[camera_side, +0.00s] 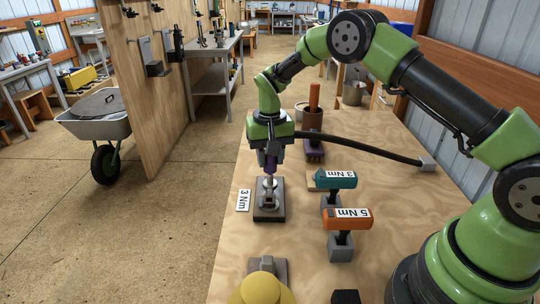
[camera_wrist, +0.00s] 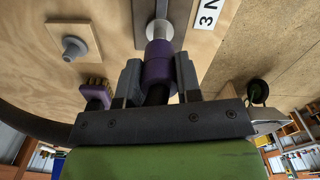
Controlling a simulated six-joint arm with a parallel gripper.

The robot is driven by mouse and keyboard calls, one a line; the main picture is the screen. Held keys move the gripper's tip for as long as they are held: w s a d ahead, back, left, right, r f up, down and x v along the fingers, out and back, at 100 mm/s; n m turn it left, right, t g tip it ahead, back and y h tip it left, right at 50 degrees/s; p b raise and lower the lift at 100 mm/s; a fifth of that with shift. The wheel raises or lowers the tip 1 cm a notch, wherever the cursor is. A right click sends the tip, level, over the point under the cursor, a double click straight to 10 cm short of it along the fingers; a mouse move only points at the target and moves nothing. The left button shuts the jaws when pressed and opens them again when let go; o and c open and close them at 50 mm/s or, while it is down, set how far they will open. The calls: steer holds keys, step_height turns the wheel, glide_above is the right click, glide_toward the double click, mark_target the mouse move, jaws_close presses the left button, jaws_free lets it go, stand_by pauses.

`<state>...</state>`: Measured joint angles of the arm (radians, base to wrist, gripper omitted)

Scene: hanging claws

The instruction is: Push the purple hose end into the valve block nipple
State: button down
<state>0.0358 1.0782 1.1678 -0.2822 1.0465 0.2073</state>
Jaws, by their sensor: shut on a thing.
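The purple hose end (camera_wrist: 159,62) is held between the two fingers of my gripper (camera_wrist: 158,76) in the wrist view. It also shows in the side view (camera_side: 270,160) below my gripper (camera_side: 271,166), pointing down. The valve block (camera_side: 269,214) sits on the table under it, with a silver nipple (camera_side: 269,183) standing up. In the wrist view the silver nipple (camera_wrist: 161,32) lines up with the mouth of the hose end and meets its rim. How deep the nipple sits inside is hidden. The black hose (camera_side: 365,147) runs right from my gripper to a grey block (camera_side: 428,164).
A teal 3 Nm driver (camera_side: 335,180) and an orange 5 Nm driver (camera_side: 347,219) stand right of the valve block. A yellow rounded object (camera_side: 262,289) is at the front. A 3 Nm label (camera_side: 243,200) lies left.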

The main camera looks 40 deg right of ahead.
mark_target(270, 168)
steer(key=shift+f, duration=0.15)
steer(key=shift+f, duration=1.65)
steer(key=c, duration=0.7)
jaws_free()
steer(key=r, duration=1.2)
steer(key=shift+s+a, duration=0.1)
steer(key=shift+s, duration=0.15)
steer(key=s+a+r+t, duration=0.25)
steer(key=s+r, duration=0.45)
steer(key=r, duration=0.4)
steer(key=s+r+t, duration=0.1)
steer(key=s, duration=0.5)
steer(key=s+a+r+n+t+y, duration=0.1)
steer(key=s+t, duration=0.1)
steer(key=s, duration=0.5)
steer(key=s+r+n+t+y, duration=0.1)
steer(key=s+r, duration=0.1)
steer(key=s, duration=0.4)
steer(key=shift+s+a+t, duration=0.2)
steer(key=shift+a+t, duration=0.05)
steer(key=shift+t, duration=0.1)
